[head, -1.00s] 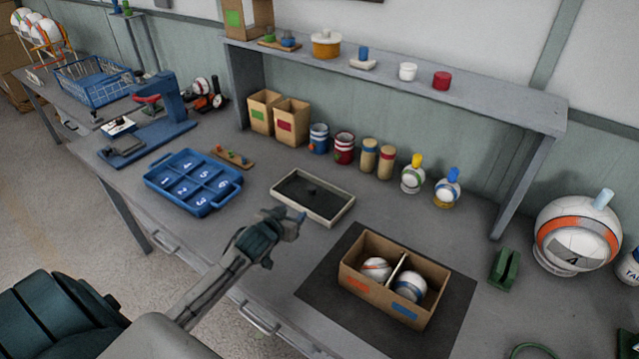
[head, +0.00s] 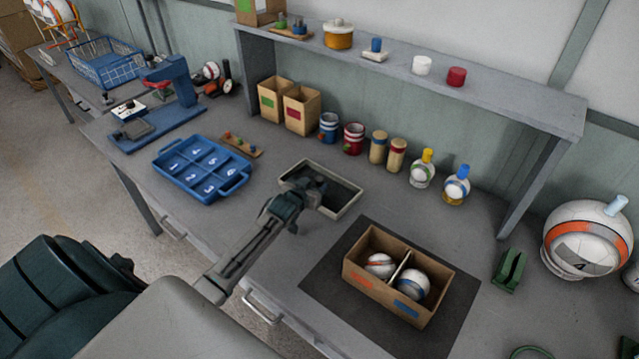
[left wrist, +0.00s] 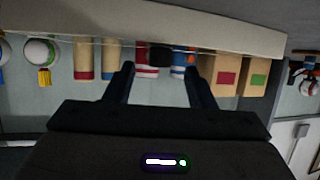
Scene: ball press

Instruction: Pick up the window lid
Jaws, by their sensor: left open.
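The window lid (head: 345,192), a cream frame around a dark pane, lies flat on the workbench in the head view. My left gripper (head: 314,189) is open over its left and middle part and hides the knob there. In the left wrist view, which is upside down, the left gripper (left wrist: 159,72) has its fingers spread. A black knob (left wrist: 159,55), seemingly the lid's, shows between them in front of a pale band that looks like the lid's rim. I cannot tell whether the fingers touch it. My right gripper is not in view.
A blue numbered tray (head: 200,168) is left of the lid. A cardboard box with two balls (head: 402,277) stands on a dark mat at the front right. Cans, boxes and bottles line the bench's back under a grey shelf (head: 420,82).

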